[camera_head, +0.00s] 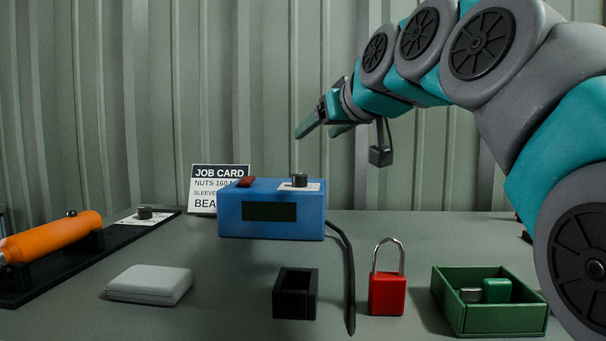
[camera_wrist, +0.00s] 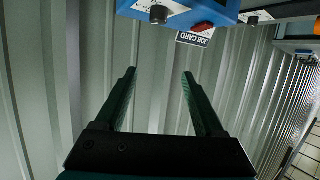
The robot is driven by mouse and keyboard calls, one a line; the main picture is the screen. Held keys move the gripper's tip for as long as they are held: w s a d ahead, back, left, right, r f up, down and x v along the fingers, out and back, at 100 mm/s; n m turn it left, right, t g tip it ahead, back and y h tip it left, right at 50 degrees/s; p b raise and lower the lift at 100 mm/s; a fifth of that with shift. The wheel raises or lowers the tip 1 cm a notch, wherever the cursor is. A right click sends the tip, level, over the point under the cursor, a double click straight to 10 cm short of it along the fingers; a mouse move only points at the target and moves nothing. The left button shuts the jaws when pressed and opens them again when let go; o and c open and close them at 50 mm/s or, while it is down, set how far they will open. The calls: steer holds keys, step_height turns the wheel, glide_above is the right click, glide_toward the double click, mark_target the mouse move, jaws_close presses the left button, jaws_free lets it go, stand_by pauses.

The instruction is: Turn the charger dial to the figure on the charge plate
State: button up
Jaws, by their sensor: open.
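The blue charger (camera_head: 270,222) stands toward the back of the bench, with a dark display on its front. Its black dial (camera_head: 299,180) sits on a white scale plate on top, beside a red switch (camera_head: 246,181). The dial also shows at the top of the wrist view (camera_wrist: 158,14). The dial setting is too small to read. I cannot make out a charge plate. My gripper (camera_head: 318,130) is above and behind the charger, apart from the dial. In the wrist view its two fingers (camera_wrist: 160,76) are spread with nothing between them.
A job card (camera_head: 207,182) stands behind the charger, partly hidden. An orange cylinder (camera_head: 62,235) lies at left. A grey case (camera_head: 149,284), black open box (camera_head: 296,294), red padlock (camera_head: 387,292) and green tray (camera_head: 490,318) are in front. A black cable (camera_head: 346,270) runs forward from the charger.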

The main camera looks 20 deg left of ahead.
steer(key=g+p, duration=0.1)
glide_toward(299, 175)
steer(key=w+a, duration=0.2)
steer(key=shift+d+f+p+x, duration=0.1)
steer(key=shift+f+p+x, duration=0.05)
steer(key=shift+x, duration=1.2)
steer(key=shift+d+f+p+x, duration=0.1)
steer(key=shift+f+x, duration=0.05)
steer(key=shift+x, duration=1.15)
steer(key=shift+d+f+p+x, duration=0.1)
steer(key=shift+p+x, duration=0.05)
steer(key=shift+x, duration=1.2)
jaws_close()
